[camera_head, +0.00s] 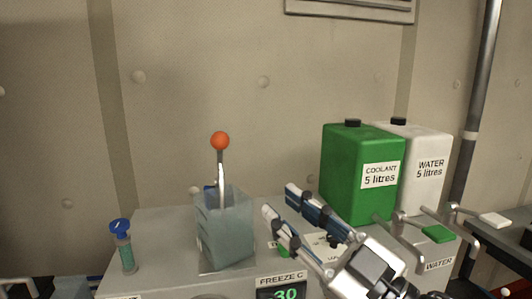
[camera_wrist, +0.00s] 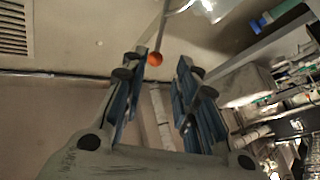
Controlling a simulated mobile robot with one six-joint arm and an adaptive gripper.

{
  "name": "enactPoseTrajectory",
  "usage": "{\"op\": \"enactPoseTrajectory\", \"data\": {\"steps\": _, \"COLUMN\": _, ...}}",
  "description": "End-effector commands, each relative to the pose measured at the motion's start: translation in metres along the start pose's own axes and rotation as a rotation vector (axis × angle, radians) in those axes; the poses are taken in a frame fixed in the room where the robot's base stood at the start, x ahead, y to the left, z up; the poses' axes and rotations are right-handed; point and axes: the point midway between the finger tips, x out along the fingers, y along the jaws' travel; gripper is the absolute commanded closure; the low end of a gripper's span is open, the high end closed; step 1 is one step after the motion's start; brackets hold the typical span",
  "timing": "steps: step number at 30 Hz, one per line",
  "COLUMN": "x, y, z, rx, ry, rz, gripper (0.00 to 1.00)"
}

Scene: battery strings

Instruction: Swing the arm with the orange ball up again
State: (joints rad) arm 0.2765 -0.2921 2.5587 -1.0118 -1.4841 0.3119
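The orange ball (camera_head: 220,141) tops a metal arm (camera_head: 221,178) that stands upright behind or at a translucent grey-blue block (camera_head: 226,238) on the machine's top. The wrist view also shows the orange ball (camera_wrist: 155,59), small, between the fingers and beyond their tips. My gripper (camera_head: 277,212) is open and empty, to the right of the block and lower than the ball. Its fingers point up and to the left, apart from the ball and arm. The foot of the arm is partly hidden by the block.
A blue-capped vial (camera_head: 124,248) stands at left. A grey pipe (camera_head: 476,95) rises at far right. Space above the machine's left side is free.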

Motion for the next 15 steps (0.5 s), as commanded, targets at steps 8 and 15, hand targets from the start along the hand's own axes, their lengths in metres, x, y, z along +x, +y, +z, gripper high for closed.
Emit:
{"op": "enactPoseTrajectory", "data": {"steps": 8, "x": 0.036, "y": 0.002, "z": -0.005, "rx": 0.006, "ry": -0.001, "rz": -0.003, "gripper": 0.72}}
{"op": "enactPoseTrajectory", "data": {"steps": 15, "x": 0.077, "y": -0.001, "z": -0.002, "rx": -0.001, "ry": 0.002, "rz": -0.005, "gripper": 0.72}}
